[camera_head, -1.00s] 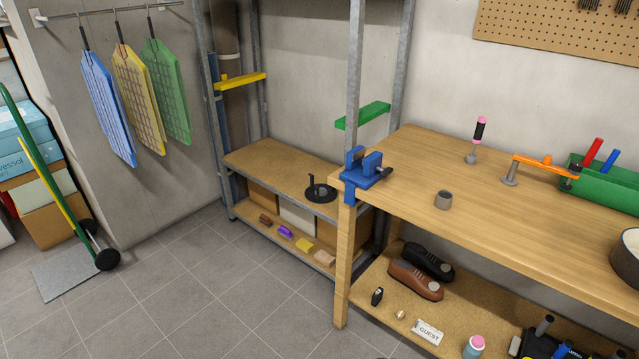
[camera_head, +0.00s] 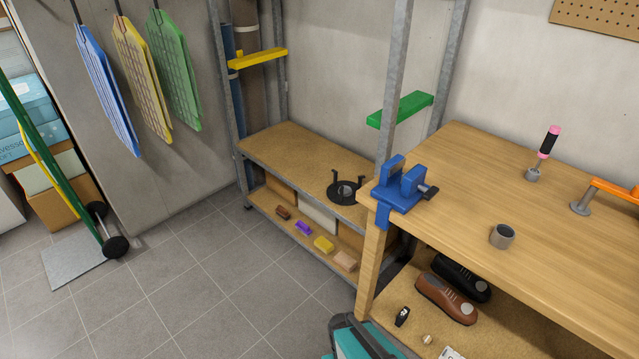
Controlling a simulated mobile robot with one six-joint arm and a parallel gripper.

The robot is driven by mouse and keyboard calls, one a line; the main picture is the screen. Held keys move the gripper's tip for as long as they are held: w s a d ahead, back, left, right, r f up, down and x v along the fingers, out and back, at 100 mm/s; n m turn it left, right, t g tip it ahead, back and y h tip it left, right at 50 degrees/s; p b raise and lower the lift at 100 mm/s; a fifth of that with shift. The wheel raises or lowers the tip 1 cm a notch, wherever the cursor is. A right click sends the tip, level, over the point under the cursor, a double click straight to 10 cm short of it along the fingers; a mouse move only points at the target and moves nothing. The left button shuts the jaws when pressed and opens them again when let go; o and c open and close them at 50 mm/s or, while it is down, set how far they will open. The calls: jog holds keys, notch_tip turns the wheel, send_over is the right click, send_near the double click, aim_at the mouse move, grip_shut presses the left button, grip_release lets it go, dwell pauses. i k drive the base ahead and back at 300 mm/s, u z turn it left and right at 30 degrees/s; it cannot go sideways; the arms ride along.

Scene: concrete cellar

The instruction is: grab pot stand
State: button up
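A black round stand with short upright prongs, which looks like the pot stand (camera_head: 336,198), sits on the upper board of the metal shelf (camera_head: 280,145). It is near the right end of that board, just left of the blue vise. Something small and grey shows at its middle. My gripper is not recognisable in view. A teal and dark grey piece, apparently part of my own body, shows at the bottom edge, well below the stand and apart from it.
The blue vise (camera_head: 402,185) is clamped on the workbench (camera_head: 470,200) corner, right of the stand. A shelf post rises beside it. A green bar (camera_head: 400,109) juts out above. A grey cup (camera_head: 502,236) stands on the bench. The tiled floor (camera_head: 215,280) in front is clear.

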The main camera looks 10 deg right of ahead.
aim_at(341, 193)
jog(key=u, duration=0.5)
jog(key=i, duration=0.55)
jog(key=u, duration=0.8)
jog(key=i, duration=0.5)
jog(key=u, duration=0.25)
